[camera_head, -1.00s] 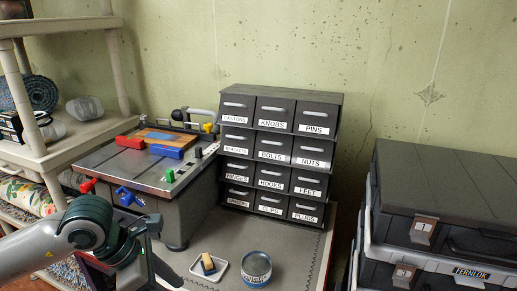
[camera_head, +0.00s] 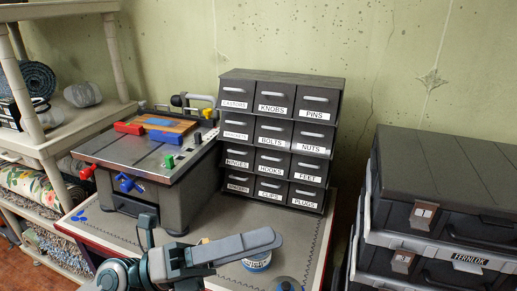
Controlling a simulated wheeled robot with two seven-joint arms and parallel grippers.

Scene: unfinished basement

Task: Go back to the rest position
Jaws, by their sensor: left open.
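My left gripper (camera_head: 235,247) is in the lower middle of the head view, seen from above over the front of the workbench. It is open, and I see nothing held in it. It covers most of a small tray with a yellow-edged block, and the upper part of a round blue-and-white tin (camera_head: 258,265). Whether it touches them cannot be told. My right gripper is not in view.
A dark drawer cabinet (camera_head: 274,136) with labelled drawers stands on the workbench (camera_head: 318,232). A bench-top machine (camera_head: 130,155) is to its left. Stacked black cases (camera_head: 445,180) are at right; shelves (camera_head: 75,130) at far left. A rounded blue-grey part at the bottom edge is unclear.

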